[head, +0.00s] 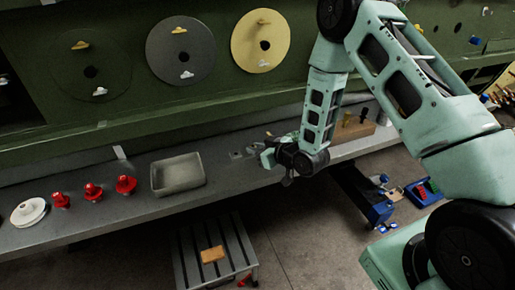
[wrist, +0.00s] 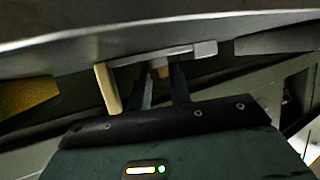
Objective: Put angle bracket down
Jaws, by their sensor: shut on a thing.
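My gripper (wrist: 162,82) shows in the wrist view with its two dark fingers close together, shut on the angle bracket. The bracket (wrist: 178,53) has a grey bar across the fingertips and a pale tan leg (wrist: 106,88) hanging at the left. A small tan part shows between the fingers. In the head view my gripper (head: 268,154) is low over the grey ledge, right of the grey tray. The bracket is too small to make out there. I cannot tell whether it touches the ledge.
The grey tray (head: 178,174) stands on the ledge (head: 140,207), with several red pieces (head: 93,192) and a white disc (head: 29,212) further left. Small flat pieces (head: 237,155) lie just left of my gripper. A wooden block (head: 352,130) stands to the right. The green wall rises behind.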

